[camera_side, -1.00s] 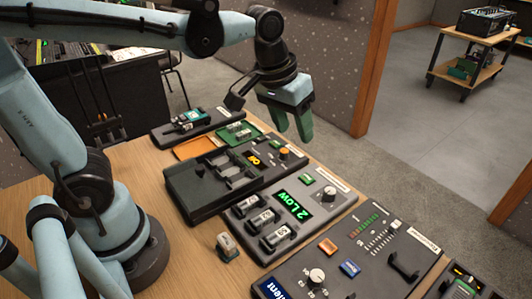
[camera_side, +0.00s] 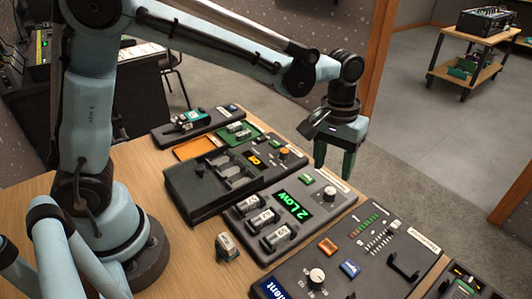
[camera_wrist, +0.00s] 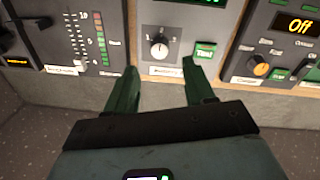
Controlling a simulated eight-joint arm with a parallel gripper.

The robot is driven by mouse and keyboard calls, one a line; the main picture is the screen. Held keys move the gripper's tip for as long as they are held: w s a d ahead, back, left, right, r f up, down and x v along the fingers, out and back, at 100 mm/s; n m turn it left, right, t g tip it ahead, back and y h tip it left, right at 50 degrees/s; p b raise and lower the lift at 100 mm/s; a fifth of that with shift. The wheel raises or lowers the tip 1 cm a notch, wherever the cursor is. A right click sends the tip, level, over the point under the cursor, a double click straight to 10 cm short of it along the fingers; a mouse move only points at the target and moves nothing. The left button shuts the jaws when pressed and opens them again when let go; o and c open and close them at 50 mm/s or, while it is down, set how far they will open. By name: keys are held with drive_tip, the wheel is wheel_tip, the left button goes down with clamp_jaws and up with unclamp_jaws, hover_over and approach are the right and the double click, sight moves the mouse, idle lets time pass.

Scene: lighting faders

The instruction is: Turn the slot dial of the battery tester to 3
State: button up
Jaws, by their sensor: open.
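The battery tester (camera_side: 238,221) is a grey panel with several battery slots, and its green display (camera_side: 291,206) reads "2 Low". Its slot dial (camera_side: 330,194) is a small silver knob near the panel's far right end. In the wrist view the dial (camera_wrist: 159,47) has its mark pointing roughly up, between the side labels. My gripper (camera_side: 334,170) is open and empty, fingers pointing down, above the dial. In the wrist view my gripper (camera_wrist: 160,67) has green fingertips either side of the dial's line, with the dial showing beyond them. I see no contact.
A green test button (camera_wrist: 205,50) sits beside the dial. A panel with an orange knob (camera_wrist: 260,65) and a display reading "Off" is on one side. A slider panel (camera_wrist: 85,40) is on the other. A loose battery block (camera_side: 227,246) lies on the wooden table.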

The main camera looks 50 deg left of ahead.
sight(330, 190)
drive_tip(key=f, duration=0.6)
drive_tip(key=shift+d+f, duration=0.2)
drive_tip(key=shift+f, duration=0.2)
clamp_jaws()
drive_tip(key=shift+m, duration=0.4)
drive_tip(key=m, duration=0.5)
drive_tip(key=shift+w+m, duration=0.15)
drive_tip(key=shift+m, duration=0.15)
drive_tip(key=m, duration=0.5)
drive_tip(key=shift+g, duration=0.3)
drive_tip(key=shift+m, duration=0.4)
